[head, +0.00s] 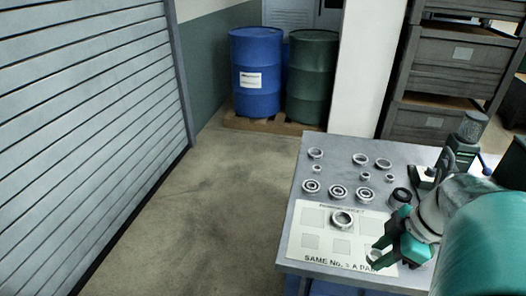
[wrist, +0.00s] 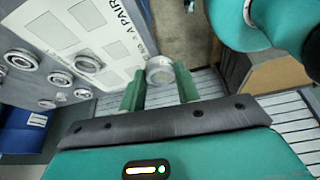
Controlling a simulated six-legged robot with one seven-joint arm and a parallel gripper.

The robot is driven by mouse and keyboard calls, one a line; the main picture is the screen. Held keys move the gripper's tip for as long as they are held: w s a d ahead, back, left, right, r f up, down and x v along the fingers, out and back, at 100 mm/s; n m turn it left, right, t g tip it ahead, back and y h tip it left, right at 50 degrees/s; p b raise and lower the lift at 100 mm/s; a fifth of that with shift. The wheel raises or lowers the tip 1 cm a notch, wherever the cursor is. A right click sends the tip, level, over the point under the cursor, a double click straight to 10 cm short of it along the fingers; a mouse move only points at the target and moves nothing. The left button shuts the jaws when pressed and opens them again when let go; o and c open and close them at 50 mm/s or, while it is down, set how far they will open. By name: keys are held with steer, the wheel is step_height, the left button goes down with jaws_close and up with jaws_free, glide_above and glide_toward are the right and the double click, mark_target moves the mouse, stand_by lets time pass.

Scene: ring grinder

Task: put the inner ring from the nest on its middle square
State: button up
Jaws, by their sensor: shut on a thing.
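My gripper (head: 377,254) is shut on a small light metal ring (head: 373,256), held at the right front part of the printed sheet. In the wrist view the ring (wrist: 160,70) sits between my fingertips (wrist: 160,84). The white sheet (head: 309,258) has a row of larger squares and, nearer the front, a row of smaller squares. The middle smaller square (head: 342,246) is bare. A larger ring (head: 342,219) lies on the middle larger square behind it; it also shows in the wrist view (wrist: 89,65). I cannot tell which thing is the nest.
Several rings and bearings (head: 338,192) stand on the grey table (head: 335,150) behind the sheet. A dark round part (head: 401,196) is by the sheet's back right corner. A machine (head: 465,140) stands at the back right.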

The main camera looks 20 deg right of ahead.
steer(key=w+d+f, duration=0.1)
steer(key=w+f, duration=0.3)
steer(key=w, duration=0.4)
glide_above(340, 246)
steer(key=s, duration=0.2)
steer(key=f, duration=0.2)
steer(key=d+f, duration=0.1)
steer(key=f, duration=0.1)
steer(key=shift+w+f, duration=0.4)
steer(key=shift+f, duration=0.05)
steer(key=shift+w+f, duration=0.1)
steer(key=shift+f, duration=1.5)
steer(key=shift+f, duration=0.1)
steer(key=o, duration=1)
